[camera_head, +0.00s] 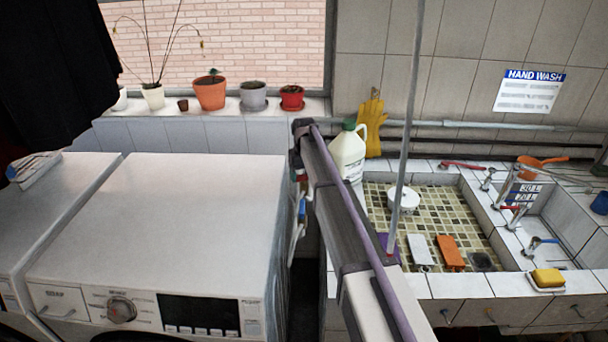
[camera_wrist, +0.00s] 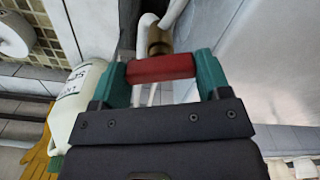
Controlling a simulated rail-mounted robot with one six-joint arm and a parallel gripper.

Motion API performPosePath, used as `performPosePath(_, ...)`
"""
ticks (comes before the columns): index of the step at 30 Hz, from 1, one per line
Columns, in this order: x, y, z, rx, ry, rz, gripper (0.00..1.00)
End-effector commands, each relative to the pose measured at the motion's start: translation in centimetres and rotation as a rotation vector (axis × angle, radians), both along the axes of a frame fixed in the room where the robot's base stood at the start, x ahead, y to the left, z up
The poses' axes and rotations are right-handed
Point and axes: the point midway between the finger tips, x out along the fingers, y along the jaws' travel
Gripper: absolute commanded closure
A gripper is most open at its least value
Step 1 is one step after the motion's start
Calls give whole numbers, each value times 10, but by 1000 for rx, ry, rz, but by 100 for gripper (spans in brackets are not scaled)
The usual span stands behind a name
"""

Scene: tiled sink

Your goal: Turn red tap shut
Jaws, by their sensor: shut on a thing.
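The red tap handle (camera_wrist: 160,67) shows in the wrist view as a short bar between the two teal fingers of my gripper (camera_wrist: 162,72). The fingers are shut on it, one at each end. A brass fitting (camera_wrist: 158,40) sits just beyond the handle, with pale pipe or hose around it. In the head view my arm stands in front of the gap between the washing machine and the sink, and I cannot make out the held handle clearly there.
A white washing machine (camera_head: 160,215) stands left of the arm. A white jug (camera_head: 347,157) is close on the right and also shows in the wrist view (camera_wrist: 80,100). Yellow gloves (camera_head: 372,125) hang behind it. The tiled sink (camera_head: 460,285) lies right, with other red-handled taps.

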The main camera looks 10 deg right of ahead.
Motion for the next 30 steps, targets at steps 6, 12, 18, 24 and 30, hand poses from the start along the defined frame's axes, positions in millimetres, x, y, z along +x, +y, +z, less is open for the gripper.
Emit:
performPosePath(6,0,0,0,0,0,-176,53)
performPosePath(12,0,0,0,0,0,-298,53)
performPosePath(18,0,0,0,0,0,-367,53)
performPosePath(24,-1,0,0,0,1,-392,53)
performPosePath(30,0,0,0,0,1,-395,53)
